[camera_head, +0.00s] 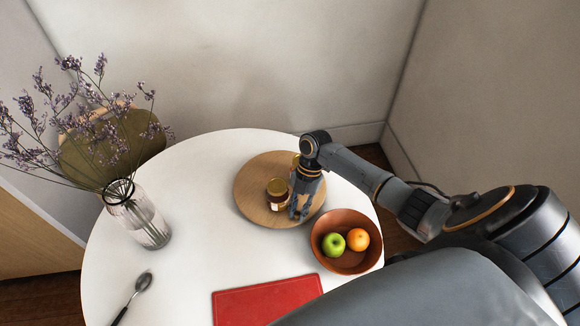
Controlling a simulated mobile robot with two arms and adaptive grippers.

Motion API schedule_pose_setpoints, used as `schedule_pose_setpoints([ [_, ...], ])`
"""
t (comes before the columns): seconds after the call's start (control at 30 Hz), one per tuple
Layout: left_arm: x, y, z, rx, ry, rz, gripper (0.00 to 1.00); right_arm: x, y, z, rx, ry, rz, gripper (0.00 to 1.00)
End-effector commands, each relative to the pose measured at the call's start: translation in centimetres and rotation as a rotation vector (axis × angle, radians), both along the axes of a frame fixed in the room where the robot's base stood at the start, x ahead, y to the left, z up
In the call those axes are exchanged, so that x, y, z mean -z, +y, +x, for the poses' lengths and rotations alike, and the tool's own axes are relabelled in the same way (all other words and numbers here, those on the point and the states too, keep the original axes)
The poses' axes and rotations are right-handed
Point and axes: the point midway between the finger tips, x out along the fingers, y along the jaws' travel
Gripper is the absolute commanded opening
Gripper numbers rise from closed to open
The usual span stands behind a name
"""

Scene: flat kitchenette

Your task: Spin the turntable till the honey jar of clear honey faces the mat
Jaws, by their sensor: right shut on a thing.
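The turntable (250,201) is a round wooden disc at the back of the white table. A small jar (277,194) with dark contents, a pale label and a gold lid stands upright on it, near the middle. A yellowish thing (296,160), perhaps a second jar, shows only in part behind my right wrist. I cannot tell which jar holds clear honey. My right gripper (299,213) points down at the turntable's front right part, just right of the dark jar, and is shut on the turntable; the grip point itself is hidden. The red mat (267,300) lies at the table's front edge.
A brown bowl (323,255) with a green apple (334,242) and an orange (357,239) stands close to the turntable's front right. The table between vase and turntable is clear.

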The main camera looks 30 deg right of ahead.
Motion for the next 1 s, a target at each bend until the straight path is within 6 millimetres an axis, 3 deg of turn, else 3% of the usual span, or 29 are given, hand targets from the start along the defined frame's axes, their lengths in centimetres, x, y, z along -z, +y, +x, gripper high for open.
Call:
schedule_pose_setpoints([
  [0.63, 0.02, 0.02, -0.08, 0.000, 0.001, 0.000, 0.76, -0.03, -0.71, -0.35, -0.014, -0.001, 0.001, 0.00],
  [0.67, 0.02, 0.02, -0.08, 0.000, 0.001, 0.000, 0.76, -0.03, -0.71, -0.35, -0.014, -0.001, 0.001, 0.22],
  [0.7, 0.02, 0.02, -0.08, 0.000, 0.001, 0.000, 0.76, -0.03, -0.71, -0.35, -0.014, -0.001, 0.001, 0.29],
  [1.0, 0.03, 0.28, -0.31, -0.001, 0.003, 0.003, 0.76, -0.09, -0.75, -0.33, -0.013, -0.001, 0.000, 0.29],
])
